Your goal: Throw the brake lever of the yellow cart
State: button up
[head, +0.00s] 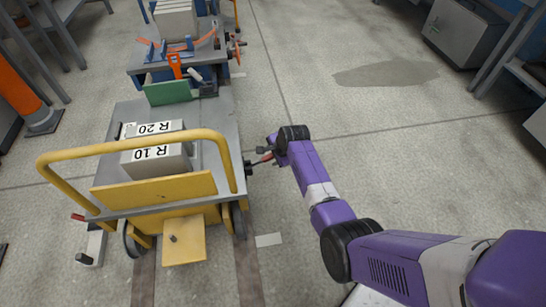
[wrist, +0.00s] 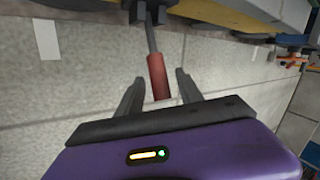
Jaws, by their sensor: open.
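The yellow cart (head: 180,189) stands at the left in the head view, with a yellow push rail and a grey deck. Its brake lever (wrist: 157,76) has a dark rod and a red grip and juts from the cart's right side; the red grip also shows in the head view (head: 266,157). My gripper (head: 267,148) is at the lever's end, right of the cart. In the wrist view my gripper (wrist: 160,84) is open, with the end of the red grip between its two fingers. I cannot tell whether either finger touches it.
Grey blocks marked R 10 and R 20 (head: 158,153) sit on the deck. A blue cart (head: 175,62) stands behind. An orange post (head: 22,90) is at the left. A grey cabinet (head: 468,30) is at the upper right. The floor right of the yellow cart is clear.

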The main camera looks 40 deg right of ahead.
grip_shut()
dwell(1.4)
